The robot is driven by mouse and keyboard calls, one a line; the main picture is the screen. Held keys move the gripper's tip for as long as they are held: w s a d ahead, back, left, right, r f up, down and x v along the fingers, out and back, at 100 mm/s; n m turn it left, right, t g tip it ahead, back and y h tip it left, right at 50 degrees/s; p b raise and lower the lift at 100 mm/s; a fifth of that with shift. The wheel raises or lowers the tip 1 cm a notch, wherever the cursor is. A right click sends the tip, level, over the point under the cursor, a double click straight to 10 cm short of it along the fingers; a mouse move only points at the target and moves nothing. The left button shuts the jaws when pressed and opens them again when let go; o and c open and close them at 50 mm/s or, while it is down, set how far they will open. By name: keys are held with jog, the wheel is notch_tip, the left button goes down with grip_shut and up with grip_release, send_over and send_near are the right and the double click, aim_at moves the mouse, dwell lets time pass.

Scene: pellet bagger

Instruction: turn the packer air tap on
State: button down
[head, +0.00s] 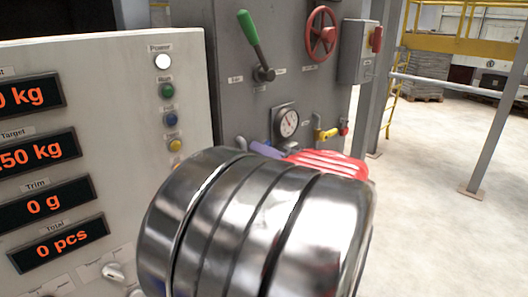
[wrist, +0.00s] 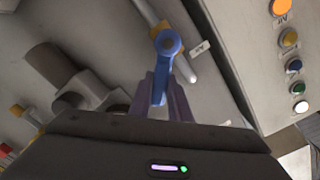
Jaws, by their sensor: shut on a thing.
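The air tap has a blue lever (wrist: 160,75) with a round hub, on a pale pipe (wrist: 182,62) against the grey machine face in the wrist view. My gripper (wrist: 165,97) has purple fingers, shut on the free end of the blue lever. In the head view my gripper's purple fingers (head: 265,149) reach the machine face left of the pressure gauge (head: 288,122). My large metal arm link and red gripper body hide much of the tap there. The small label (wrist: 200,48) beside the tap is too small to read.
A white control panel (head: 105,60) with displays and buttons stands at left. A green-handled lever (head: 250,35), red handwheel (head: 321,33) and grey switch box (head: 359,50) are above. A yellow-handled tap (head: 327,133) lies right of the gauge. Open floor (head: 430,200) is at right.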

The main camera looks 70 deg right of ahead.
jog(key=shift+f, duration=0.2)
jog(key=c, duration=1.9)
grip_release()
jog(key=shift+s, duration=0.1)
jog(key=shift+c, duration=0.2)
jog(key=o, duration=0.3)
jog(key=shift+r, duration=0.15)
jog(key=v, duration=1.4)
